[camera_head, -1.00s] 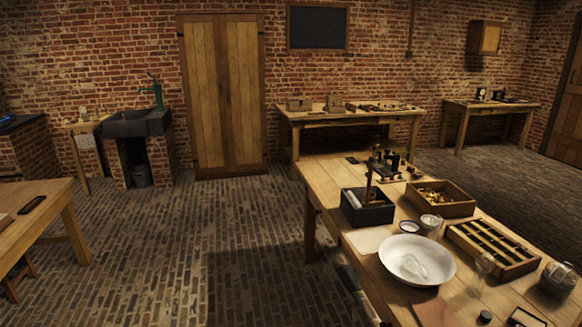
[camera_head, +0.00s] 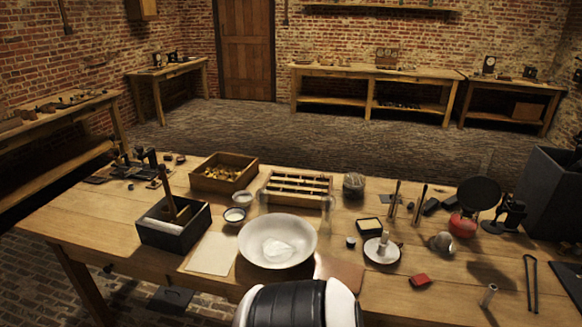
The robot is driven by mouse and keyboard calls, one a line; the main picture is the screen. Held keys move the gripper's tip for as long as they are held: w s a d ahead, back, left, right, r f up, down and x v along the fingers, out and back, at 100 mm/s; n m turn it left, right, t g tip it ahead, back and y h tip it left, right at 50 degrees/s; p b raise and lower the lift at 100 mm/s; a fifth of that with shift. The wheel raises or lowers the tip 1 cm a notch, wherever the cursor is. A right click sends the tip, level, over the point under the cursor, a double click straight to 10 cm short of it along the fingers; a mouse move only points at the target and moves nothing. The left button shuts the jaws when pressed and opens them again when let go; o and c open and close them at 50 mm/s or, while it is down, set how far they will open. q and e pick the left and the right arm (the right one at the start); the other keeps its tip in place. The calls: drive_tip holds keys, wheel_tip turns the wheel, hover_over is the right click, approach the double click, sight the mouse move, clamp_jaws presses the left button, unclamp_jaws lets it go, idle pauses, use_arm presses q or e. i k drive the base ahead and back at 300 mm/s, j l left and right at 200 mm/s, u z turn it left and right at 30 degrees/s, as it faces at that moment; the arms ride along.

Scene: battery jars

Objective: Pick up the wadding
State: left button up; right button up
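A large white bowl (camera_head: 252,254) stands near the front of the wooden workbench. In it lies a pale, soft-looking white piece (camera_head: 278,249), which may be the wadding; I cannot tell its material for certain. A black and white part of my own body shows at the bottom centre, just in front of the bowl. Neither of my grippers shows in the head view.
Left of the bowl are a pale sheet (camera_head: 212,254), a black box (camera_head: 175,236) holding upright things, and small jars (camera_head: 235,214). Behind are an open wooden box (camera_head: 223,173) and a slotted rack (camera_head: 295,188). A candle dish (camera_head: 382,251) and tools crowd the right.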

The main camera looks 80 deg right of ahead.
sight(443, 241)
drive_tip(key=z, duration=2.6)
